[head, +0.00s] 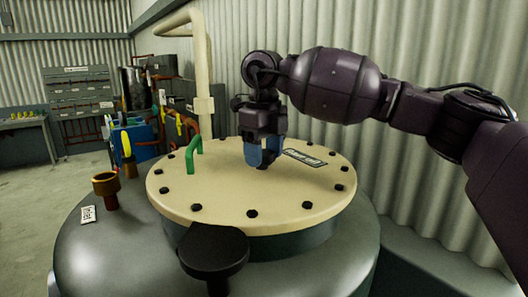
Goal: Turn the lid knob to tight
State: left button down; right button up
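The cream round lid (235,207) lies flat on top of a large grey metal tank, with dark bolts around its rim. A black round knob (213,248) on a stem stands at the lid's front edge, close to me. My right gripper (263,162) points down over the back part of the lid, beside a small label plate and well behind the black knob. Its blue fingers are seen close together. I cannot tell whether they are parted or whether anything is between them. My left gripper is not in view.
A green handle (193,154) rises from the lid's left side. A brown copper-coloured fitting (106,190) stands on the tank (110,255) at left. A cream pipe (202,80) and a corrugated wall (445,45) are behind. Tool racks (80,92) stand at the far left.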

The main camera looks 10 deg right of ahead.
aim_at(264, 153)
jog(key=o, duration=0.4)
notch_tip(264, 153, up, 11)
jog(key=shift+b, duration=0.3)
jog(key=shift+s+f, duration=0.1)
jog(key=shift+f, duration=0.05)
dwell(0.4)
